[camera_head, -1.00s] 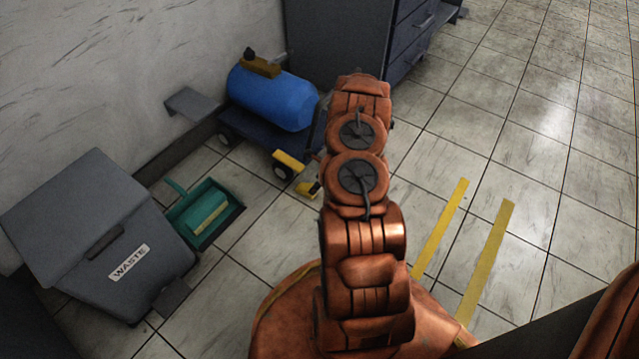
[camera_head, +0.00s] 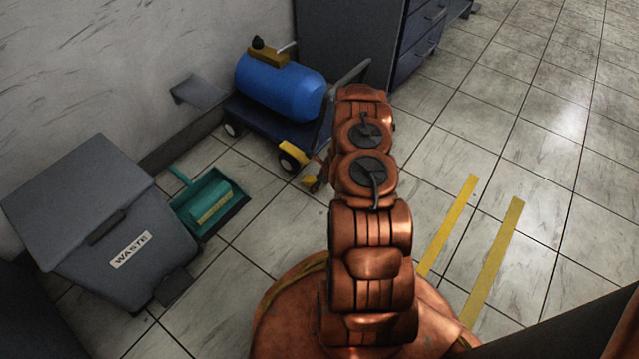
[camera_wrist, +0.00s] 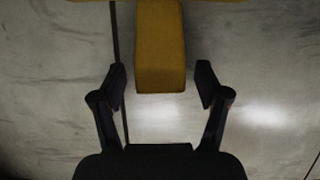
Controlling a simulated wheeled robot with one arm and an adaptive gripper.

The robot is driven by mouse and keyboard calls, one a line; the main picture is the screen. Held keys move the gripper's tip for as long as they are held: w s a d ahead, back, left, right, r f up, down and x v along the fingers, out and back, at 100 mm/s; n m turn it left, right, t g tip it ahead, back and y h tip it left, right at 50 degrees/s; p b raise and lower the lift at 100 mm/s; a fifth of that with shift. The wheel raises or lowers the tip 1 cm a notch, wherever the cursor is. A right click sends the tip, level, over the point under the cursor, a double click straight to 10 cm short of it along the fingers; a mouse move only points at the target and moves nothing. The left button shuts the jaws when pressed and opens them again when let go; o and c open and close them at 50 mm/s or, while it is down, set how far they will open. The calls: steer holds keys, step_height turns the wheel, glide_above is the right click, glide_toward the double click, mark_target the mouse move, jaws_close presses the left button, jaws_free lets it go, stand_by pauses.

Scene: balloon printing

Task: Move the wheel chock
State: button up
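The yellow wheel chock (camera_head: 297,152) is on the floor against the near wheel of the blue cart (camera_head: 262,135). A smaller yellow part shows just in front of it, beside the end of my arm. In the wrist view, a yellow bar of the chock (camera_wrist: 160,50) reaches down from a wider yellow edge at the top. My gripper (camera_wrist: 162,88) is open, with one dark finger on each side of the bar's end. Gaps show between both fingers and the bar. In the head view, my arm hides most of the gripper.
The cart carries a blue tank (camera_head: 282,88) and stands near the wall and a grey drawer cabinet (camera_head: 345,40). A grey waste bin (camera_head: 105,225) and a green dustpan (camera_head: 208,203) are at left. Yellow floor strips (camera_head: 492,262) lie at right, where the tiles are clear.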

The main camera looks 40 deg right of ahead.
mark_target(313, 178)
steer(key=c, duration=1.3)
steer(key=shift+w+a+r+p, duration=0.15)
steer(key=shift+w+p, duration=0.4)
steer(key=shift+w, duration=0.4)
steer(key=shift+c, duration=0.2)
steer(key=shift+w+a, duration=0.2)
steer(key=shift+w, duration=0.55)
steer(key=shift+d, duration=0.1)
steer(key=o, duration=1.4)
steer(key=v, duration=1.1)
steer(key=shift+s+r, duration=0.3)
